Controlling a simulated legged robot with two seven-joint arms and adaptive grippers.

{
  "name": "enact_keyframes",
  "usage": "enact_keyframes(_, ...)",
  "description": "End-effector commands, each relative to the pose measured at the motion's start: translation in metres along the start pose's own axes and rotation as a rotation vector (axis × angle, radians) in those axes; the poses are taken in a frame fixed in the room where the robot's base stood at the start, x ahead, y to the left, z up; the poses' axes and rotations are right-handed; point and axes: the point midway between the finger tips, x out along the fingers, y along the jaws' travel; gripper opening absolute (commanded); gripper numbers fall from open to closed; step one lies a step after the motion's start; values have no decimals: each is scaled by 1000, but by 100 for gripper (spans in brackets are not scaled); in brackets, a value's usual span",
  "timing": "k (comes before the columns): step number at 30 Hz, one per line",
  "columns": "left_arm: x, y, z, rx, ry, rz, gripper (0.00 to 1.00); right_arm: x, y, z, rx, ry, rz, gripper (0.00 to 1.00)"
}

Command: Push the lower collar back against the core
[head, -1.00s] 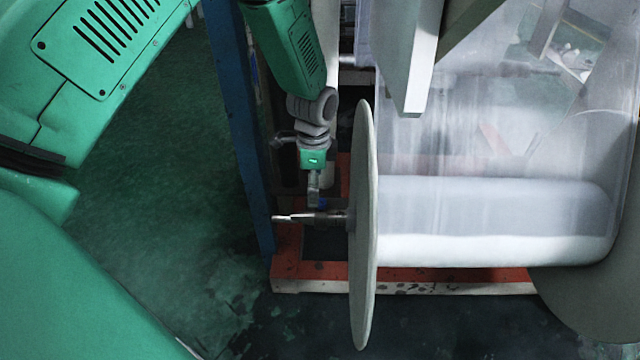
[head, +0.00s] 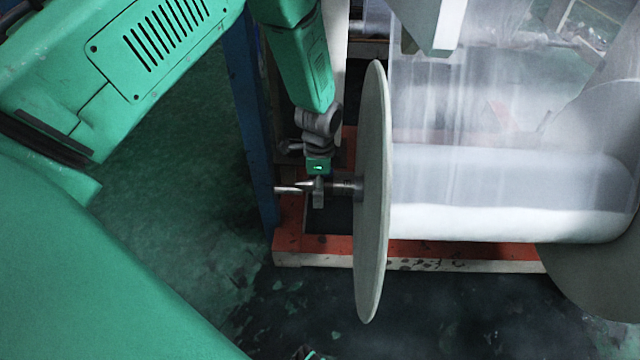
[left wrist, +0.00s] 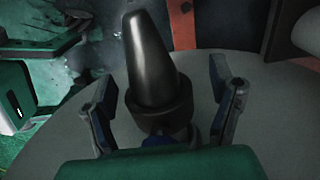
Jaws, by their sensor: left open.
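The dark collar (head: 345,188) sits on the lower shaft at the left face of a large grey disc (head: 373,200). The film roll and its core lie on the disc's far side, and the core itself is hidden. In the left wrist view the collar (left wrist: 163,105) shows with a tapered dark tip. My left gripper (head: 318,193) hangs over the shaft, left of the disc. Its fingers (left wrist: 163,105) stand open on either side of the collar; contact is not clear. A green part with a light, seemingly my right gripper (left wrist: 15,100), is at the left edge; its fingers are unclear.
A blue post (head: 255,130) stands close left of the shaft. A red base frame (head: 440,250) lies under the film roll (head: 500,215). A second disc (head: 590,270) is at the right.

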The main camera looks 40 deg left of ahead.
Motion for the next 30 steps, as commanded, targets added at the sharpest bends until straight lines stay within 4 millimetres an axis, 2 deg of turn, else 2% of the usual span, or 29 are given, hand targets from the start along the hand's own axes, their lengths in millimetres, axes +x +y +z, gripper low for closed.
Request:
enact_keyframes(1,-1,0,-1,1,-1,-1,77,0,0,0,0,0,0,40)
enact_keyframes(2,-1,1,-1,1,-1,-1,70,0,0,0,0,0,0,40)
enact_keyframes(6,-1,1,-1,1,-1,-1,21,0,0,0,1,0,0,40)
enact_keyframes(7,-1,0,-1,1,-1,-1,12,0,0,0,1,0,0,40)
enact_keyframes(8,-1,0,-1,1,-1,0,12,0,0,0,1,0,1,40)
enact_keyframes(9,0,0,0,1,0,0,44,0,0,0,1,0,1,40)
enact_keyframes(11,0,0,0,1,0,0,23,0,0,0,1,0,1,40)
enact_keyframes(12,0,0,0,1,1,0,9,0,0,0,1,0,1,40)
enact_keyframes(13,0,0,0,1,1,0,5,0,0,0,1,0,1,40)
enact_keyframes(30,0,-2,-15,2,1,-2,5,1,0,0,1,0,0,40)
